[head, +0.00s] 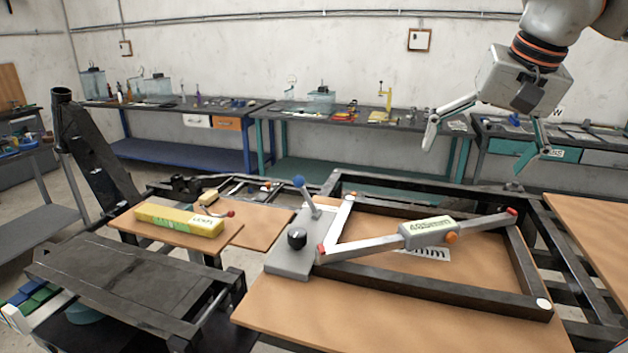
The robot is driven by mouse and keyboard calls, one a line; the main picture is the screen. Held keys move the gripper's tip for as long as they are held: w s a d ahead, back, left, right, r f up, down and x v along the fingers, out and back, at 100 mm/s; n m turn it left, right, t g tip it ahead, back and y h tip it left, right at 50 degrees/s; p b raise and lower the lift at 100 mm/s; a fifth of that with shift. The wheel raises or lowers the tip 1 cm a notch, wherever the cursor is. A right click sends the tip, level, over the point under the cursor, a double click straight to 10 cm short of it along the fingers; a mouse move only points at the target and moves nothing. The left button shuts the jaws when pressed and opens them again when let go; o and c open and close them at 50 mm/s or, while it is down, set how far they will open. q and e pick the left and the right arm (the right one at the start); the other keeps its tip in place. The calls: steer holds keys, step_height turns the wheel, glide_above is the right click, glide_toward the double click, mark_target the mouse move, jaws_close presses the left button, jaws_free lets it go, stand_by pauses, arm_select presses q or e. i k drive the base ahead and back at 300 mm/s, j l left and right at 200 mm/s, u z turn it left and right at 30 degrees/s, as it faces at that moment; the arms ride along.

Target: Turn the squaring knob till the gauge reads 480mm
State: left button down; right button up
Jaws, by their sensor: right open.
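A black round knob (297,237) stands on a grey plate (290,262) at the left end of a dark rectangular frame (440,286). A lever with a blue ball (299,182) rises from the same plate. The gauge (427,231) sits on a silver bar laid diagonally across the frame. Its pale green display starts with 48, but I cannot read the last digit surely. My right gripper (474,161) is open and empty, high above the frame's far right side, away from the knobs. My left gripper is out of view.
A yellow box (180,219) lies on a wooden board left of the plate. A dark post (85,150) stands at the left. Workbenches (360,122) with tools line the back wall. The wooden board (300,312) in front of the frame is clear.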

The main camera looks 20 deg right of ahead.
mark_target(297, 238)
steer(key=k, duration=1.5)
